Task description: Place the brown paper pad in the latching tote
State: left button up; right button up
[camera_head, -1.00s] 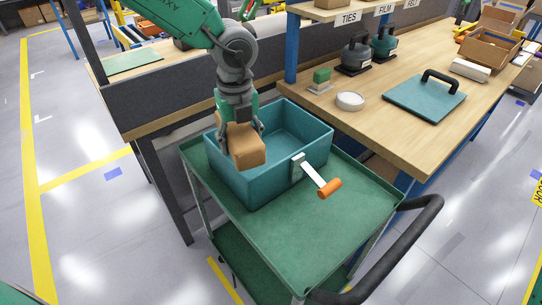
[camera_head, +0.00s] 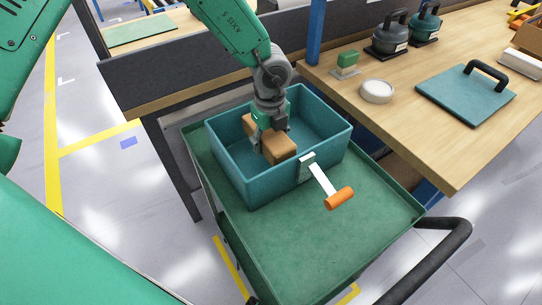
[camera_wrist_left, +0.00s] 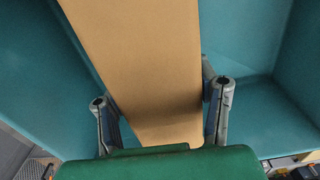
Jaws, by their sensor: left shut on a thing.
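The brown paper pad (camera_head: 279,149) is a tan block inside the teal latching tote (camera_head: 238,184), near the tote's left and front side. My left gripper (camera_head: 271,139) is shut on the pad, one finger on each side of it. In the left wrist view the pad (camera_wrist_left: 150,60) lies between the two fingers (camera_wrist_left: 162,112), with the teal tote walls (camera_wrist_left: 245,45) around it. Whether the pad touches the tote floor is hidden. The tote's white latch lever with an orange handle (camera_head: 340,198) sticks out over the cart. My right gripper does not show.
The tote stands on a green cart (camera_head: 300,250) with a black handle (camera_head: 440,262). The cart top in front of the tote is clear.

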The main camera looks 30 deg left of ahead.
aim_at(270, 133)
pick_arm(q)
jog(key=shift+s+d+f, duration=0.1)
jog(key=shift+d+f, duration=0.1)
jog(key=shift+f, duration=0.7)
jog(key=f, duration=0.3)
jog(key=shift+a+f, duration=0.2)
jog(key=shift+f, duration=0.2)
jog(key=shift+a+f, duration=0.1)
jog(key=o, duration=1.1)
jog(key=shift+o, duration=0.2)
notch_tip(270, 133, up, 12)
jog(key=shift+r, duration=0.1)
